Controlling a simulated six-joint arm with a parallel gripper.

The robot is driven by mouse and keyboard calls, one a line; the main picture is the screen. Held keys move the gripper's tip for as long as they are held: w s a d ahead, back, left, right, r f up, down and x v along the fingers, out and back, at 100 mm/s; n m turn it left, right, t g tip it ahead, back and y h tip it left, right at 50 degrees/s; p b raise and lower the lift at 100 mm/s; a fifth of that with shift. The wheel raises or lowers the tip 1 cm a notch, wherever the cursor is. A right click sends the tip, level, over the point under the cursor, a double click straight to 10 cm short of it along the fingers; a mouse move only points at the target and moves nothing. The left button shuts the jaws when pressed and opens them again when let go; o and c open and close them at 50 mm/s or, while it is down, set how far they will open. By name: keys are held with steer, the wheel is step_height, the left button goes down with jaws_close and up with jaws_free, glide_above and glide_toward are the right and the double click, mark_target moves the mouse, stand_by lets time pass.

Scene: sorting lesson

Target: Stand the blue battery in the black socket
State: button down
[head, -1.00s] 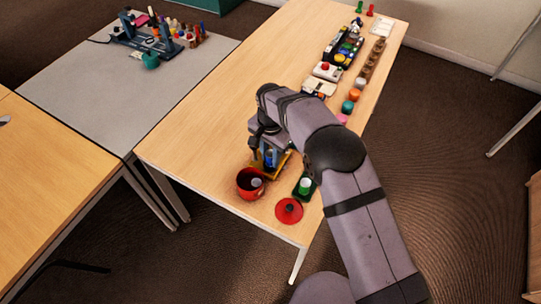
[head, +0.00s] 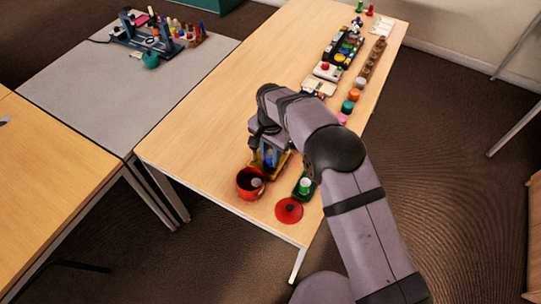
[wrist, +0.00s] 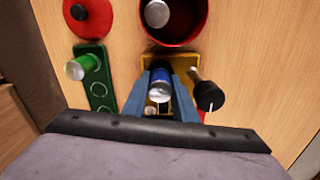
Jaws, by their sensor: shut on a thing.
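The blue battery (wrist: 161,77), with a silver end, is gripped between the two blue-grey fingers of my gripper (wrist: 160,92) in the wrist view. In the head view my gripper (head: 268,160) is low over the near part of the table, at a yellow holder (head: 284,162). The yellow holder also shows behind the fingers in the wrist view (wrist: 208,63). I cannot make out the black socket clearly; the fingers and battery cover much of the holder. Whether the battery's lower end touches anything cannot be told.
A red pot (head: 241,192) with a silver-topped item inside stands beside the holder. A red lid (head: 283,215) and a green board (head: 304,196) with a green cylinder lie close by. A black-capped item (wrist: 208,96) is right of the fingers. The table's left part is clear.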

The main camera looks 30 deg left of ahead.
steer(key=shift+f, duration=0.4)
steer(key=shift+r+p, duration=0.4)
steer(key=shift+r, duration=0.5)
stand_by(0.6)
steer(key=shift+f+b, duration=0.55)
steer(key=shift+f, duration=0.35)
stand_by(0.4)
steer(key=shift+r+p, duration=0.3)
steer(key=shift+r, duration=0.1)
steer(key=shift+r, duration=0.35)
steer(key=shift+r+p, duration=0.15)
steer(key=shift+p, duration=0.15)
steer(key=shift+f+b, duration=0.45)
steer(key=shift+f, duration=0.35)
stand_by(0.9)
steer(key=c, duration=1.7)
jaws_free()
